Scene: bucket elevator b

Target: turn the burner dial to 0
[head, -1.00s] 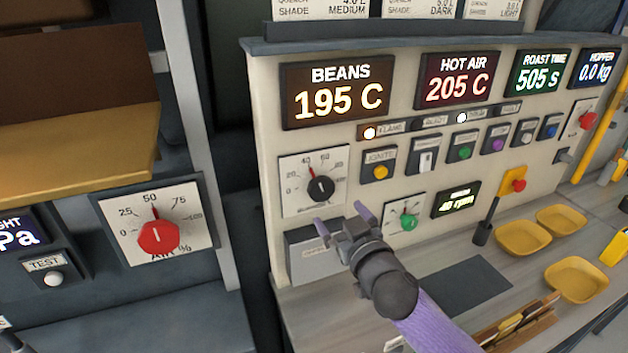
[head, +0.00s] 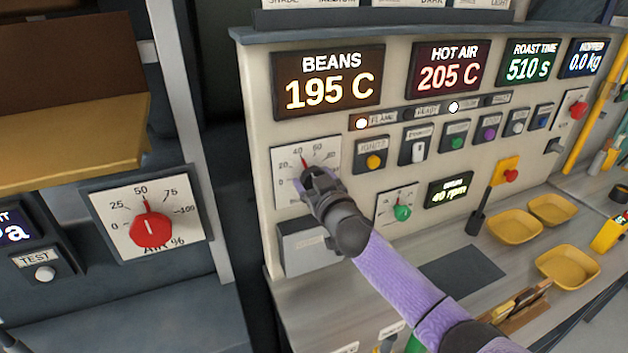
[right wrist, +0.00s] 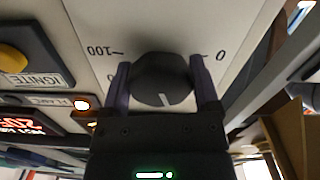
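The burner dial is a black knob on a white scale plate (head: 322,152), on the left of the cream control panel. In the head view my right gripper (head: 308,182) covers the knob; a red pointer shows above it near 40. In the right wrist view the black knob (right wrist: 160,78) sits between the two fingers of the right gripper (right wrist: 160,72). One finger lies along each side, with no clear gap, so it appears shut on the knob. A white line on the knob points toward the gripper's palm. The scale's 0 and 100 show there. My left gripper is out of view.
A green-knobbed dial (head: 402,212) and the yellow ignite button (head: 374,162) are close by on the right. A red air dial (head: 150,229) is on a separate panel at the left. Yellow trays (head: 513,225) stand on the counter.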

